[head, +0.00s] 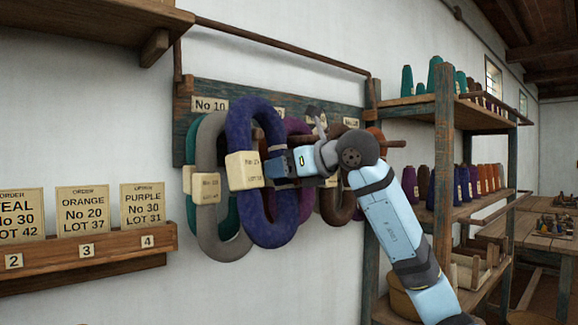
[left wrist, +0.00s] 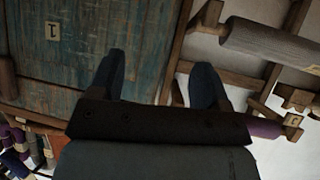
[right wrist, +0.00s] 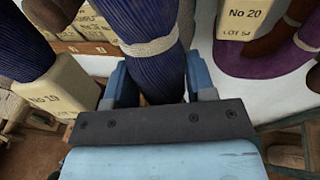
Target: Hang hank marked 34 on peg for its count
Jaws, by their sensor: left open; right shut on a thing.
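A navy blue hank (head: 238,125) with a cream tag (head: 245,170) is in front of the pegboard (head: 240,92), near the label No 10 (head: 210,104). My right gripper (head: 283,166) is shut on its right strand. In the right wrist view the strand (right wrist: 145,25), with a pale tie, passes between the fingers (right wrist: 157,78). The tag there (right wrist: 55,95) seems to read No 10; its lot is unclear. The peg behind the hank is hidden, so I cannot tell whether the hank rests on it. My left gripper (left wrist: 157,78) is open and empty.
A grey hank (head: 212,235) and a teal hank (head: 190,210) hang just left of the navy one. Purple and brown hanks (head: 335,205) hang to the right. Order cards (head: 82,210) stand on a left ledge. A cone shelf (head: 445,150) stands at right.

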